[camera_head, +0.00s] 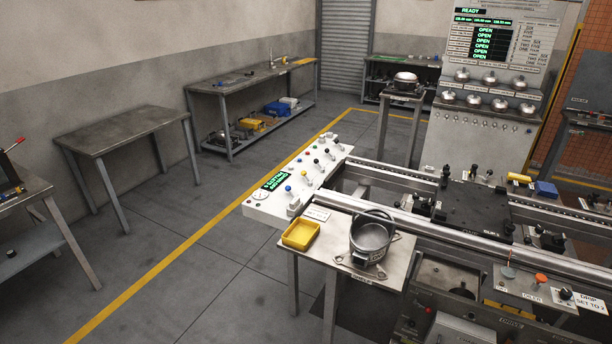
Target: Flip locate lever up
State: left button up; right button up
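A pale sloped control panel (262,210) stands at the left end of the conveyor line, with a row of small levers and coloured knobs. A lever with a blue knob (288,189) and one with a yellow knob (304,174) are nearest the front, and several more run toward the back. A lit green display (273,181) is on the panel. At the lower right, a front ledge carries an orange knob (541,279) and a thin upright lever (509,262). I cannot read which lever is the locate lever. Neither of my grippers is in view.
A small metal table with a yellow tray (300,235) and a metal pot-like housing (370,240) stands before the line. A dark fixture plate (475,207) sits between the rails (440,224). Workbenches (120,132) line the left wall. The floor left of the panel is clear.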

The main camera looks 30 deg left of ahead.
aim_at(303, 173)
jog(key=i+j, duration=0.2)
jog(key=j, duration=0.2)
jog(key=i+j+z, duration=0.15)
jog(key=j, duration=0.2)
jog(key=i+j, duration=0.25)
jog(key=j, duration=0.15)
jog(key=i+j+z, duration=0.1)
jog(key=j, duration=0.3)
jog(key=i+j+z, duration=0.1)
jog(key=i+j, duration=0.15)
jog(key=j, duration=0.2)
jog(key=i+j, duration=0.15)
jog(key=j, duration=0.25)
jog(key=i+j+z, duration=0.1)
jog(key=j, duration=0.35)
jog(key=i+j+z, duration=0.1)
jog(key=j, duration=0.35)
jog(key=i, duration=0.1)
